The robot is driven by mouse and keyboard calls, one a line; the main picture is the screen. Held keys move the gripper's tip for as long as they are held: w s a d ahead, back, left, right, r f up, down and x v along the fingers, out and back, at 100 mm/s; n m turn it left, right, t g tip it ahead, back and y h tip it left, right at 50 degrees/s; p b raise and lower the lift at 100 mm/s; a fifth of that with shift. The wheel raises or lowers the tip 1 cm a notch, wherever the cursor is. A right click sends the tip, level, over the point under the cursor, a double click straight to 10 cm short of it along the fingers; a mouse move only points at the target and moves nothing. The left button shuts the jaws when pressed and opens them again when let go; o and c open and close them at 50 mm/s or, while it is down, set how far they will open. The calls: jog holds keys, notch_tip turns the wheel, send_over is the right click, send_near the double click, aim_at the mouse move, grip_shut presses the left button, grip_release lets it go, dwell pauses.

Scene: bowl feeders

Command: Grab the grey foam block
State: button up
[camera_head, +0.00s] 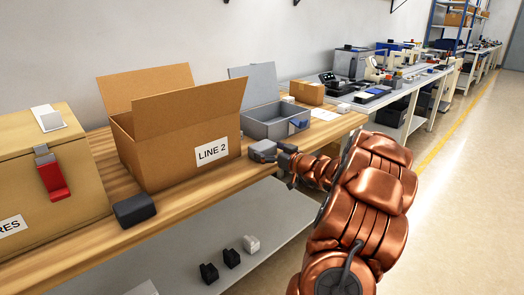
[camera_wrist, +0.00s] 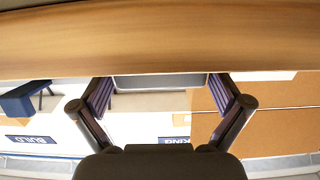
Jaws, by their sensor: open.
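A grey block (camera_head: 262,150) lies at the front edge of the wooden bench, in front of the grey bin and right of the open cardboard box. My gripper (camera_head: 282,162) is beside its right side; the head view is too small to show contact. In the wrist view my gripper (camera_wrist: 160,92) has its two fingers spread wide. A grey strip (camera_wrist: 160,81) spans the gap between the fingertips, against the wooden surface; it looks like the block, but I cannot be sure. I see no grip on it.
The open cardboard box (camera_head: 190,150) marked LINE 2 stands left of the block. A grey bin (camera_head: 265,125) is behind it. A dark block (camera_head: 134,209) lies at the bench's front edge, farther left. Several small blocks lie on the lower shelf (camera_head: 270,220). The floor at right is clear.

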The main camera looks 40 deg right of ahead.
aim_at(263, 144)
jog(key=shift+w, duration=1.5)
jog(key=shift+c, duration=0.4)
jog(key=c, duration=0.5)
